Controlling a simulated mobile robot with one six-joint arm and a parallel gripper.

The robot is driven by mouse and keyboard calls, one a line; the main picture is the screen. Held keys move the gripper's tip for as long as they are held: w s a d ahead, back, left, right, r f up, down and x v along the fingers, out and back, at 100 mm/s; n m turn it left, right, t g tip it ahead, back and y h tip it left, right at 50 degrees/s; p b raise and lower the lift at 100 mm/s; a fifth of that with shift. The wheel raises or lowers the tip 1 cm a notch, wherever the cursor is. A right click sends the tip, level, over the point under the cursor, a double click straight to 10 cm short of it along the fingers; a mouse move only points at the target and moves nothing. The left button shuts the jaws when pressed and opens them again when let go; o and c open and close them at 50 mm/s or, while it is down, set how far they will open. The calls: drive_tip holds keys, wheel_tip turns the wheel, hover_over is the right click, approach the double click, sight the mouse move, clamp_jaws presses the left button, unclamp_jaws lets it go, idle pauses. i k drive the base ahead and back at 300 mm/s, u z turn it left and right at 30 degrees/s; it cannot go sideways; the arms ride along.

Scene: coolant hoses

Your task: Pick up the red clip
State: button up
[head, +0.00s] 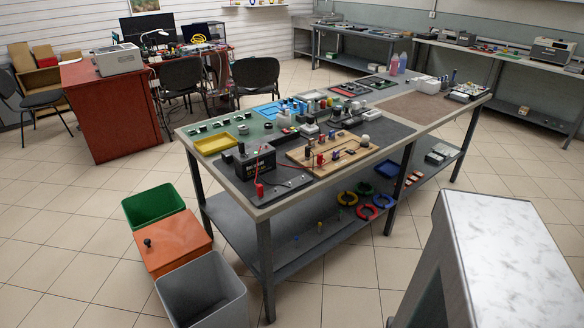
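A small red piece (260,190), which looks like the red clip, is at the near left end of the workbench, in front of the black battery (257,162). A thin red wire runs close to it by the battery. The piece is too small to make out its jaws or whether it grips anything. Another small red piece (319,160) is on the wooden board (300,155) to the right. My gripper is not in view.
The workbench (262,212) carries a yellow tray (214,143) and many small parts; coloured rings lie on its lower shelf. Green, orange and grey bins stand at its left end. A marbled-topped grey block (515,255) fills the lower right. Tiled floor (60,230) is open at left.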

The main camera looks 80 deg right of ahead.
sight(319, 159)
drive_tip(key=z, duration=0.8)
drive_tip(key=k, duration=0.15)
drive_tip(key=u, duration=2.2)
drive_tip(key=k, duration=0.95)
drive_tip(key=z, duration=1.55)
